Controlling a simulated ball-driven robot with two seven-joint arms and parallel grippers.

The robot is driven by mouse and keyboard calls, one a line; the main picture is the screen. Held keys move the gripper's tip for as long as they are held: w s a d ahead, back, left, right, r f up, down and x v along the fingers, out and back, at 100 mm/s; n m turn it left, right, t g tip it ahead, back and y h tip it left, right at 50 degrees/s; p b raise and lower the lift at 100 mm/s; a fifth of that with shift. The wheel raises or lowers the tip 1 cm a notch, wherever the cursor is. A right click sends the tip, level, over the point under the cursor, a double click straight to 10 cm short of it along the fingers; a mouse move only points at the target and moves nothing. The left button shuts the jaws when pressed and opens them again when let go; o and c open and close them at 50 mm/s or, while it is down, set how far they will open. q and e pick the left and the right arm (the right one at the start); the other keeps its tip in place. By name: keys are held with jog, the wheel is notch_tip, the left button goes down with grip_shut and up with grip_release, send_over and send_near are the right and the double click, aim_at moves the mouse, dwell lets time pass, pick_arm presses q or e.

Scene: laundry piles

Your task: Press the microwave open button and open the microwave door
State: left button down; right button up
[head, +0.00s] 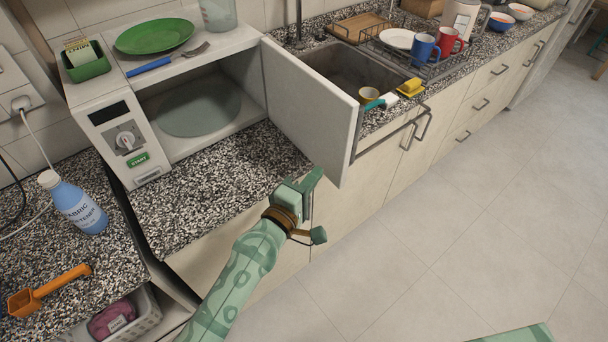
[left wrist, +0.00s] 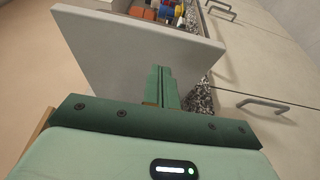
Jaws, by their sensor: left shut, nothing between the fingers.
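The white microwave (head: 155,125) stands on the speckled counter at the left. The front panel has a display, a dial (head: 127,140) and a green button marked START (head: 138,160). My left gripper (head: 312,184) is shut and empty near the lower part of the open door. In the left wrist view the shut fingers (left wrist: 160,88) point at the door panel (left wrist: 125,45); whether they touch it I cannot tell. My right gripper is out of view.
A green plate (head: 154,36), a fork and a green tray (head: 86,64) lie on top of the microwave. A blue bottle (head: 74,204) and an orange scoop (head: 46,290) are at the left. The sink (head: 345,70) lies behind the door. The floor at right is clear.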

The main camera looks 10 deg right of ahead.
pick_arm(q)
jog(key=s+a+p, duration=0.1)
jog(key=s+a, duration=0.1)
jog(key=s, duration=0.7)
jog(key=shift+s, duration=0.2)
jog(key=s+a+f+m+g+y, duration=0.25)
jog(key=a+f+m, duration=0.2)
jog(key=f, duration=0.65)
jog(key=s+a+f+m+g+y, duration=0.25)
jog(key=a+f, duration=0.35)
jog(key=f, duration=0.4)
jog(key=s+a+f+m+g+y, duration=0.15)
jog(key=s+a+f+m, duration=0.3)
jog(key=f, duration=0.65)
jog(key=s+a+f+g+y, duration=0.1)
jog(key=s+a+f, duration=0.3)
jog(key=s, duration=0.4)
jog(key=s+a+f+m+g+y, duration=0.1)
jog(key=s+a+f+g+y, duration=0.1)
jog(key=s+a, duration=0.4)
jog(key=s+a+f+m+g+y, duration=0.1)
jog(key=s+a+f, duration=0.4)
jog(key=s, duration=0.7)
jog(key=shift+s+a+f+g+y+b, duration=0.15)
jog(key=shift+a+f+g+y+b, duration=0.3)
jog(key=shift+f+g, duration=0.6)
jog(key=shift+s+d+r, duration=0.1)
jog(key=shift+d+r, duration=0.1)
